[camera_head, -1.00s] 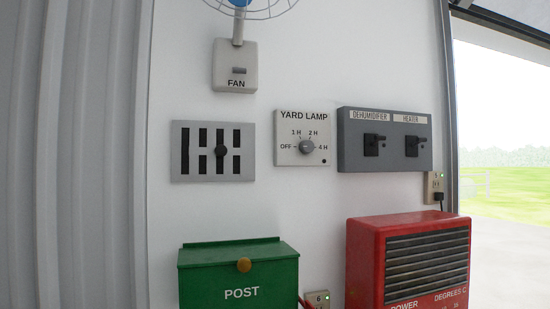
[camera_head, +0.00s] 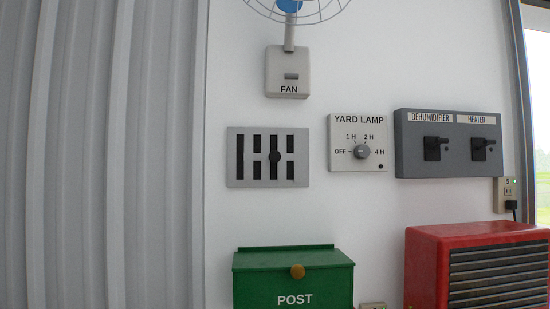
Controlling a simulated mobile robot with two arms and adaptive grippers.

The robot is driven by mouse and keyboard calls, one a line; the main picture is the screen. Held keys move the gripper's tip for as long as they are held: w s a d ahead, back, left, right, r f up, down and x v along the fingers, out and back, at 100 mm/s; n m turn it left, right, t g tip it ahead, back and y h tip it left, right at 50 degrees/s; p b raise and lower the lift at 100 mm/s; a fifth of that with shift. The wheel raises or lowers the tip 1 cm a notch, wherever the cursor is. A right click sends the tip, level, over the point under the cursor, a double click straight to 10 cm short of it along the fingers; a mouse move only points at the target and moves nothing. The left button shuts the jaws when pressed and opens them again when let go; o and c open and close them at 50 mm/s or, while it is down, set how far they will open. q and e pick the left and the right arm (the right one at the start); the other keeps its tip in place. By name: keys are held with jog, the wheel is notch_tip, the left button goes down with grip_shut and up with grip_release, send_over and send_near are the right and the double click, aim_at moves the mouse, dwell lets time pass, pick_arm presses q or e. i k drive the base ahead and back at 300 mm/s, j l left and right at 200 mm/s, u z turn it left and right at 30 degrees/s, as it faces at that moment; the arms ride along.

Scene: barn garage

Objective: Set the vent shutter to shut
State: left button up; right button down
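The vent shutter (camera_head: 233,157) is a grey square plate on the white wall, left of the yard lamp dial. It has several dark upright slots that show as black openings. Neither of my grippers is in the view, and nothing touches the shutter.
Around it are the fan switch box (camera_head: 287,72), the yard lamp dial (camera_head: 361,151), the dehumidifier and heater switch box (camera_head: 455,143), a green post box (camera_head: 294,276) below and a red heater (camera_head: 470,268) lower right. Ribbed cladding (camera_head: 100,150) covers the left.

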aim_at(280, 156)
jog(key=i+l+u, duration=0.1)
jog(key=l+u, duration=0.6)
jog(key=i+j, duration=0.05)
